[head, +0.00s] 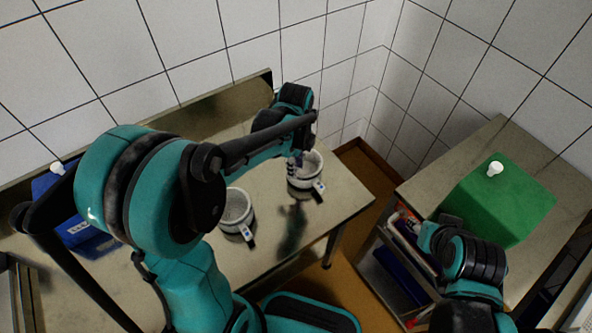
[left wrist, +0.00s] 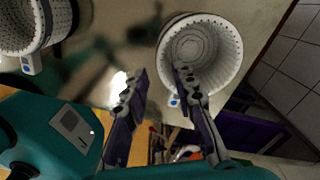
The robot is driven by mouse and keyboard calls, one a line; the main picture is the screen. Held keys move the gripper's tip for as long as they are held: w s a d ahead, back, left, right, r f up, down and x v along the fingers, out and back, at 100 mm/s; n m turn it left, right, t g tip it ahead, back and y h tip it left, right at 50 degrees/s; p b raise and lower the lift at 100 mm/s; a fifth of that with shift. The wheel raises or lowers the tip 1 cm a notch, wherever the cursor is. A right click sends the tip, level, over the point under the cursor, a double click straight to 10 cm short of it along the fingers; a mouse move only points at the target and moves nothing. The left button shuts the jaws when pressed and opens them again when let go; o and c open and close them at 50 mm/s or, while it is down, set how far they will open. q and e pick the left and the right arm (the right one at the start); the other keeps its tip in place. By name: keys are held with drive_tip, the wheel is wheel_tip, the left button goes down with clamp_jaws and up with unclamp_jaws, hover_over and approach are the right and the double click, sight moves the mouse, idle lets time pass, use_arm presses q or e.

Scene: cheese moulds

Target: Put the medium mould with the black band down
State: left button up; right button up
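One white mould (head: 305,178) with a dark band and a white tag is near the right end of the table. It also shows in the left wrist view (left wrist: 215,50). My left gripper (left wrist: 160,75) is at its rim, fingers spread apart. One finger overlaps the mould's opening and the other is outside, with a gap between it and the wall. In the head view the fingers are mostly hidden by the arm. A second white mould (head: 236,206) with a dark band stands nearer; it also shows in the left wrist view (left wrist: 18,28). I cannot tell their sizes apart surely.
The table (head: 325,208) has free room between and in front of the moulds. A green box (head: 500,205) with a white knob stands on the right-hand bench. Tiled walls close off the back.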

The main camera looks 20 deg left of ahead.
use_arm(q)
wheel_tip(320, 180, up, 6)
drive_tip(key=r+p, duration=0.1)
drive_tip(key=p, duration=0.1)
drive_tip(key=s+a+r+n+t, duration=0.1)
drive_tip(key=s+r+n+t, duration=0.2)
drive_tip(key=s+n+t, duration=0.4)
drive_tip(key=s+n, duration=0.5)
drive_tip(key=n, duration=0.7)
drive_tip(key=shift+a+n, duration=0.15)
drive_tip(key=shift+n, duration=0.15)
drive_tip(key=shift+s, duration=0.1)
